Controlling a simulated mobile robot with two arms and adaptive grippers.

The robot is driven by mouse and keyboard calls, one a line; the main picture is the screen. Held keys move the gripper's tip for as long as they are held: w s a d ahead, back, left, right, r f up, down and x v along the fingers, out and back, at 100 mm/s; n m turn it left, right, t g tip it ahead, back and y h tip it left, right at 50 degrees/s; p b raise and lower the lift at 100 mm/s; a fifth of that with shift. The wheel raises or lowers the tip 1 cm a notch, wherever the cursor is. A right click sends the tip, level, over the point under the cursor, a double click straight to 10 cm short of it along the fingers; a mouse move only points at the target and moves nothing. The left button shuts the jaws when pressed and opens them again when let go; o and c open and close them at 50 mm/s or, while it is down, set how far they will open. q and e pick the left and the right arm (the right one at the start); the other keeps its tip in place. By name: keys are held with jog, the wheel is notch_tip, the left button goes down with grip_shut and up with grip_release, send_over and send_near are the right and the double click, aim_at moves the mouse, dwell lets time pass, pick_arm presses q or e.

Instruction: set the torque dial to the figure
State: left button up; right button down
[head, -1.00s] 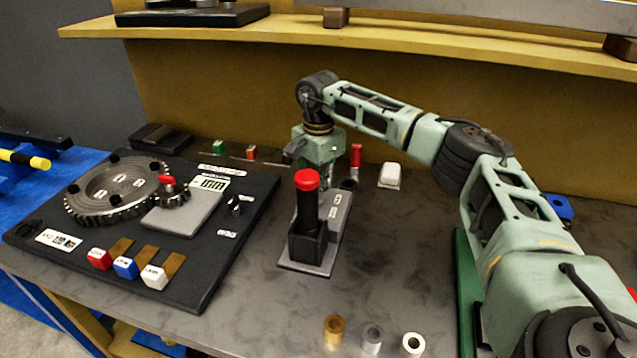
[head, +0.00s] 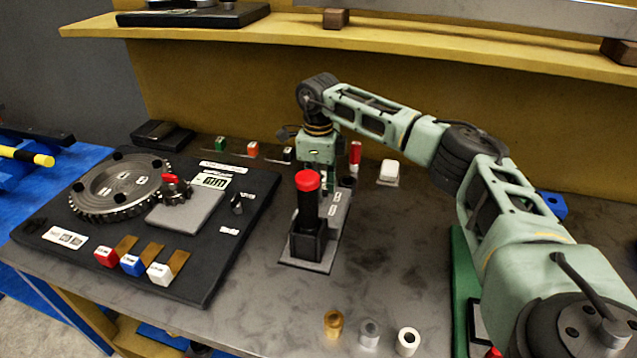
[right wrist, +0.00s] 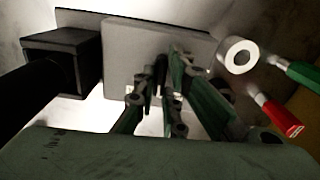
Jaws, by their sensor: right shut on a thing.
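A black tool with a red cap (head: 307,181) stands upright in a black square socket on a grey plate (head: 334,220); the plate also shows in the right wrist view (right wrist: 122,50). My right gripper (right wrist: 163,92) reaches down onto this plate, behind the red cap in the head view. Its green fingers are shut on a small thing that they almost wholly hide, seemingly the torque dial. The dial's face and pointer cannot be read. Small white labels lie on the plate, too small to read. My left gripper is not in view.
A black board (head: 212,262) with a toothed wheel (head: 122,188) and red, blue and white blocks lies at left. Several small cylinders stand at the front edge. A shelf (head: 400,32) hangs above.

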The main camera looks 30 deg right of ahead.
jog(key=m+p, duration=0.1)
jog(key=m, duration=0.5)
jog(key=shift+r, duration=0.1)
jog(key=shift+m, duration=0.3)
dwell(0.3)
jog(key=c, duration=1.8)
grip_release()
notch_tip(320, 180, up, 12)
jog(key=shift+f, duration=0.1)
